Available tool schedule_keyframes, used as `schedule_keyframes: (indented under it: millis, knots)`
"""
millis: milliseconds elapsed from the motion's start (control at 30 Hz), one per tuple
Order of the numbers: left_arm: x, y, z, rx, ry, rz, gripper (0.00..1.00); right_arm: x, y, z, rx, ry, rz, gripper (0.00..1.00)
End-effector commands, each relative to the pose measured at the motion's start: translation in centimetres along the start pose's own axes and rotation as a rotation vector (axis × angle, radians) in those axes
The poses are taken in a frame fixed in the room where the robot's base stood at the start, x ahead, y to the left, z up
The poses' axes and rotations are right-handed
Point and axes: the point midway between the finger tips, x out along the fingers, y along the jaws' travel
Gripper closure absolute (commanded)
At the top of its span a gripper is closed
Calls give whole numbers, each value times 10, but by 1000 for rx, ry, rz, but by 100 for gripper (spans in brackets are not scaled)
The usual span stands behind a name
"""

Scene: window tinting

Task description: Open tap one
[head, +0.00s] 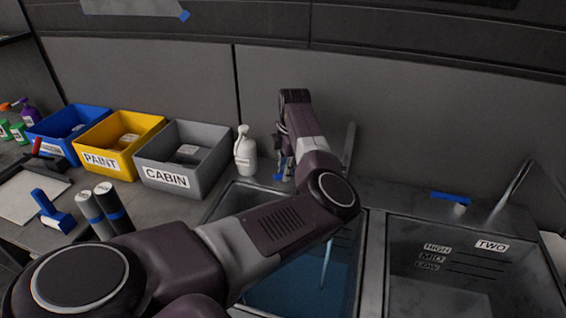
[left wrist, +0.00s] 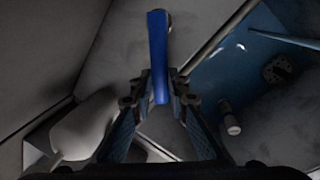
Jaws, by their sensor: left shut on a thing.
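My left gripper (head: 284,168) is at the back edge of the left basin (head: 290,295), beside a white spray bottle. In the left wrist view the fingers of my left gripper (left wrist: 158,85) are closed around a blue lever handle (left wrist: 157,45). The handle is mostly hidden by my gripper in the head view. The grey spout (head: 349,143) of this tap rises behind my arm. Blue water stands in the left basin, and a thin pale streak in it looks like a falling stream. My right gripper is not in view.
The right basin (head: 425,255), marked TWO, has its own blue handle (head: 451,198) and spout (head: 512,188). The white bottle (head: 245,152) stands close to my gripper. A grey CABIN bin (head: 160,174), a yellow PAINT bin (head: 100,160) and a blue bin (head: 48,141) stand to the left.

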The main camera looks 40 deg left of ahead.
Motion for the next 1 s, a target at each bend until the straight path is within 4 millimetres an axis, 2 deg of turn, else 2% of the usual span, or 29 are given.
schedule_keyframes:
  millis: [133,500,1000]
  knots:
    - [-2,-8,1,-122,25,1,100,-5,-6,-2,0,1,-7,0]
    - [-5,-21,6,-343,66,2,100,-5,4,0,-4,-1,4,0]
    - [-6,-25,8,-413,79,2,100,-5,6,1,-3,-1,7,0]
